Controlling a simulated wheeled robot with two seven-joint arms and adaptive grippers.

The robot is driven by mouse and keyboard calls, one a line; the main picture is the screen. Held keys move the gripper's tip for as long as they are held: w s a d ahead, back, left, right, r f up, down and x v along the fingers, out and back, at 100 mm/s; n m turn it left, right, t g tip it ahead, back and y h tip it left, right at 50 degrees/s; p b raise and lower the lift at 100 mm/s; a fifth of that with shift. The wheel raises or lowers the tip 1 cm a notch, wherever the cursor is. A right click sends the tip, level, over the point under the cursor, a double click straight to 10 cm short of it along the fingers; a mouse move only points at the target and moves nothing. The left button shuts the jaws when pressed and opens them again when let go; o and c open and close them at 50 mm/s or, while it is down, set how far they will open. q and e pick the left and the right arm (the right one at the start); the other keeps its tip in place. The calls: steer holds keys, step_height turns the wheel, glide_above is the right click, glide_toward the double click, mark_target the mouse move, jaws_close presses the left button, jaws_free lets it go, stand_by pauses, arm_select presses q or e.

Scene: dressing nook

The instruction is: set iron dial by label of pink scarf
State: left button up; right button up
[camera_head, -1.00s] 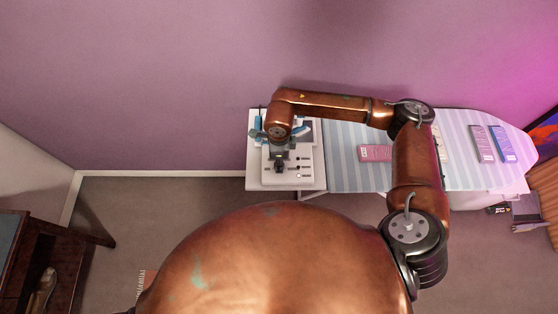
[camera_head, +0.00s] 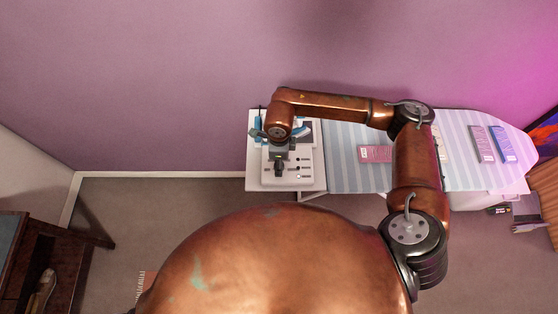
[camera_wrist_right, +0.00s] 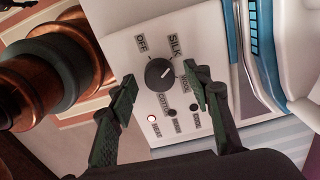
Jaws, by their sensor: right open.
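The black iron dial (camera_wrist_right: 160,73) sits on a white panel in the wrist view. OFF and SILK labels are above it, WOOL and COTTON to its right and below. In the head view my right gripper (camera_head: 280,168) is over the iron station. A folded pink item (camera_head: 375,153) with a pale label, seemingly the scarf, lies on the striped board; its label is too small to read.
A blue-and-white iron (camera_wrist_right: 262,45) stands beside the panel. My right arm crosses above the board.

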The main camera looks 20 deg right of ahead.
steer(key=shift+r, duration=0.3)
step_height(320, 180, up, 12)
steer(key=shift+f, duration=0.25)
stand_by(0.5)
